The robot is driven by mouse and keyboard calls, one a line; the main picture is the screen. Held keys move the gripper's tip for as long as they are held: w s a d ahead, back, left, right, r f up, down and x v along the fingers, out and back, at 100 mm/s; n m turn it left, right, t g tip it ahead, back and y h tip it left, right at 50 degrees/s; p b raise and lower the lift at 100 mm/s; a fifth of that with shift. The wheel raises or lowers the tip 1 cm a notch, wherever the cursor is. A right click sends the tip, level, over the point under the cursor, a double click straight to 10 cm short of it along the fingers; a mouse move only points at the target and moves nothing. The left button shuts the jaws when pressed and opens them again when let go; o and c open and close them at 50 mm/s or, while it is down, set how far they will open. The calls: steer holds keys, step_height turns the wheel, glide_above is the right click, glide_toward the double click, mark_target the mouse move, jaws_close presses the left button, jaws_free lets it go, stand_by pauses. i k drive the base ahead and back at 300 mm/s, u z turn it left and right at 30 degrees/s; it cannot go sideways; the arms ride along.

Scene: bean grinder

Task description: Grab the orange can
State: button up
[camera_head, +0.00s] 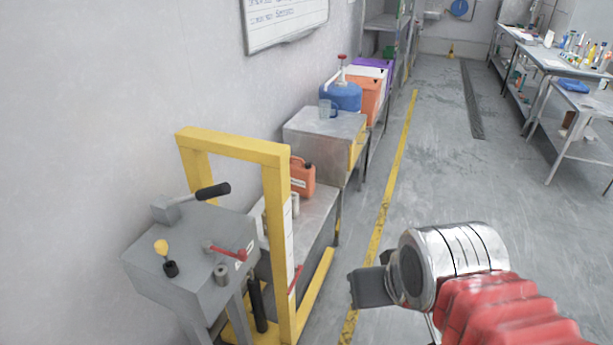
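An orange can (303,177), a jerrycan shape with a dark cap and a pale label, stands on a low metal bench (313,214) behind the yellow frame. The yellow post hides part of its left side. My gripper (368,288) is at the lower right, nearer to me than the can and to its right, well apart from it. Its dark fingers point left; I cannot tell whether they are open or shut. Nothing shows held in it.
A yellow frame (236,146) and a grey lever machine (197,262) stand left, in front of the can. The aisle right of the yellow floor line is clear.

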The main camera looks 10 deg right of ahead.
mark_target(301, 174)
steer(key=i, duration=0.85)
steer(key=k, duration=0.5)
steer(key=z, duration=1.6)
steer(key=i, duration=0.3)
steer(key=u, duration=0.05)
